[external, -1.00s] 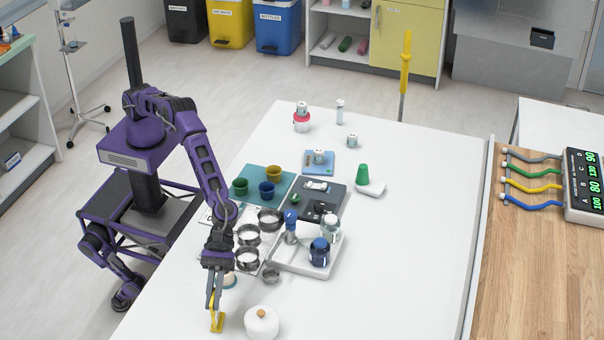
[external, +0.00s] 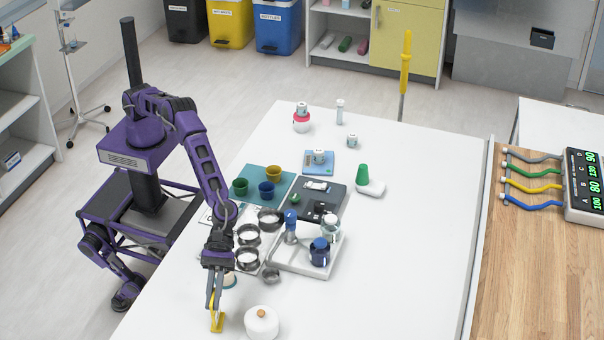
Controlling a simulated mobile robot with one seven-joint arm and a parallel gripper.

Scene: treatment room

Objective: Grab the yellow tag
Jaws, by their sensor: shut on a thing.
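The yellow tag (external: 217,323) is at the near end of the white table, to the left of a white lidded pot. It has a flat yellow part low down and a thin upright part reaching up between my fingers. My gripper (external: 215,301) points down and is shut on the upright part of the tag. Whether the tag touches the table or hangs just above it, I cannot tell.
The white pot (external: 262,324) with a wooden knob stands close on the right. Several metal bowls (external: 247,259) and a white tray (external: 291,266) with jars lie behind my gripper. The right side of the table (external: 410,250) is clear.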

